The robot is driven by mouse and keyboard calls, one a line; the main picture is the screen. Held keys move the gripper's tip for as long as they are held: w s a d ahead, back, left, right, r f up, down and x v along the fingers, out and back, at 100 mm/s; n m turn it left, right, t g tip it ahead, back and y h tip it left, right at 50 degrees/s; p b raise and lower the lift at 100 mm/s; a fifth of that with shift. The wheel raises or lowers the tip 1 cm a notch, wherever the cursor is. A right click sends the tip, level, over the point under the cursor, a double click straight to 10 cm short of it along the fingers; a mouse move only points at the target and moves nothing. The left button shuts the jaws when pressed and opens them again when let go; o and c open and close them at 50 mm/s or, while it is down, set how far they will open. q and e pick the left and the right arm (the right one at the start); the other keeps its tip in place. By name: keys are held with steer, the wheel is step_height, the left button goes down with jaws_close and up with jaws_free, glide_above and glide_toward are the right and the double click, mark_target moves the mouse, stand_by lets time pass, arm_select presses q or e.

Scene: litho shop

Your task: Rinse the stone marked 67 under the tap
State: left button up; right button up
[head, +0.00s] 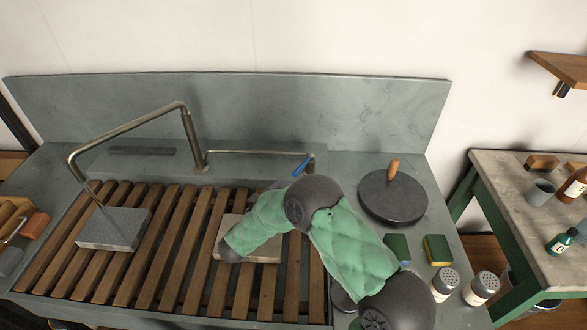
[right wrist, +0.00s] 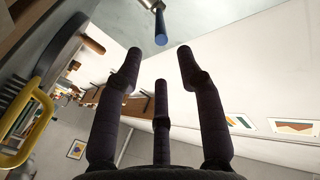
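A grey, speckled stone slab (head: 113,229) lies on the slatted wooden rack at the left, below the spout end of the bent metal tap (head: 187,128). A paler slab (head: 268,252) lies on the rack further right, partly hidden by my right arm. I cannot read a number on either slab. The tap's blue lever (head: 301,167) sits on the pipe at the right. My right gripper (right wrist: 160,70) is open and empty, its fingers spread, with the blue lever (right wrist: 161,27) just beyond the fingertips and apart from them. In the head view my arm mostly hides this gripper. My left gripper is out of view.
A round dark disc (head: 390,203) with a wooden handle stands right of the sink. A green-yellow sponge (head: 437,250) and two shakers (head: 445,284) are near the front right. A stone backsplash (head: 300,112) closes the back. A bench (head: 515,200) with bottles stands further right.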

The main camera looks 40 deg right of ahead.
mark_target(298, 169)
steer(key=b+x, duration=0.2)
steer(key=x, duration=0.8)
steer(key=shift+w+d+b, duration=0.1)
steer(key=shift+d+b, duration=0.15)
steer(key=shift+b, duration=0.05)
steer(key=shift+r, duration=0.1)
